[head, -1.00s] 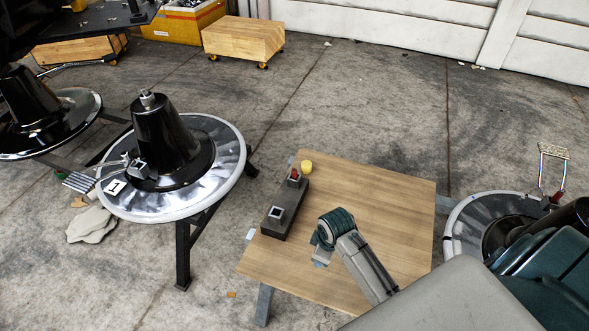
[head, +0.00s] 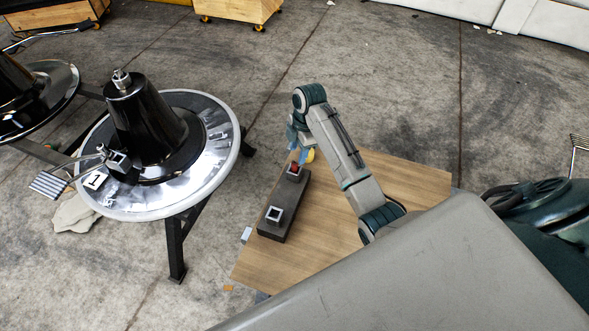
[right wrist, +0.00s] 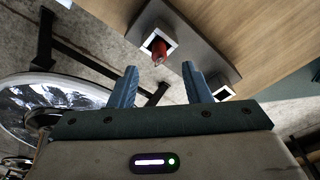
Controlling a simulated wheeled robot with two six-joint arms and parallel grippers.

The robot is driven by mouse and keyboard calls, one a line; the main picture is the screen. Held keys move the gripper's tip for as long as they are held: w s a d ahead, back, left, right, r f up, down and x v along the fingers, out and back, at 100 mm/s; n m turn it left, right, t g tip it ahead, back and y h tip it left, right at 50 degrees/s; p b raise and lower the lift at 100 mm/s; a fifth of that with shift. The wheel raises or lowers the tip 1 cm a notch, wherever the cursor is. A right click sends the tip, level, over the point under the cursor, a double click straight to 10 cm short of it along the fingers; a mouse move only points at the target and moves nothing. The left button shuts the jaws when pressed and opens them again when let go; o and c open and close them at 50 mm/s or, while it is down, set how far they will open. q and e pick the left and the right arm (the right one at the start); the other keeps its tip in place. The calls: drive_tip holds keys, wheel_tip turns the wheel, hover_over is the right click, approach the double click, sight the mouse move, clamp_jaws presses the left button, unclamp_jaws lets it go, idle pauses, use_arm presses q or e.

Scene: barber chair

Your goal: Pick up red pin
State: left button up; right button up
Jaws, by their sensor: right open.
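The red pin (head: 293,168) stands in the far square socket of a dark block (head: 284,207) on the wooden table. In the right wrist view the red pin (right wrist: 158,49) shows inside its light-rimmed socket, just beyond the fingertips. My right gripper (head: 299,145) is over the far end of the block, close to the pin. In the right wrist view its blue fingers (right wrist: 161,78) are apart with nothing between them. The block's second socket (head: 274,214) is nearer the front and looks empty. My left gripper is not in view.
The wooden table (head: 330,215) is otherwise mostly bare. A barber chair base (head: 150,200) with a black cone stands at left.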

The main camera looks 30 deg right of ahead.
sight(295, 163)
drive_tip(key=f, duration=0.4)
drive_tip(key=a+f, duration=0.1)
drive_tip(key=f, duration=0.1)
drive_tip(key=shift+w+b, duration=0.1)
drive_tip(key=shift+b, duration=0.25)
drive_tip(key=shift+r, duration=0.1)
drive_tip(key=shift+c, duration=0.2)
clamp_jaws()
